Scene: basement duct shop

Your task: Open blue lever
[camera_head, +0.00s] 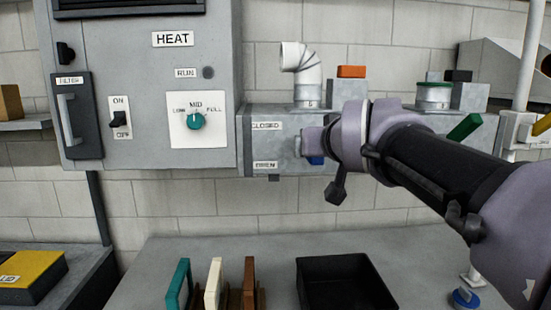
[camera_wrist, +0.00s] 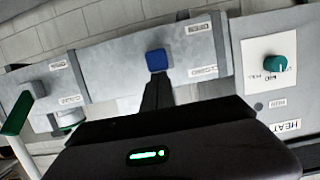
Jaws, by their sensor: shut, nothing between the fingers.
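The blue lever (camera_head: 316,160) is on the grey duct on the wall, between a CLOSED label (camera_head: 266,126) and an OPEN label (camera_head: 265,165) to its left. In the camera_head view only a small blue piece shows, low and near the OPEN label's height; my gripper hides the rest. In the camera_wrist view its blue end (camera_wrist: 156,60) shows as a rounded square just beyond my fingertips. My gripper (camera_head: 306,142) is shut and empty, right at the lever. The dark fingers (camera_wrist: 157,88) also show in the camera_wrist view. I cannot tell whether they touch the lever.
A green lever (camera_head: 465,127) sticks out farther right on the duct (camera_head: 253,155). A grey HEAT panel (camera_head: 135,80) with a teal knob (camera_head: 195,121) stands to the left. Below, a bench (camera_head: 235,250) holds a black tray (camera_head: 345,262) and several upright coloured plates.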

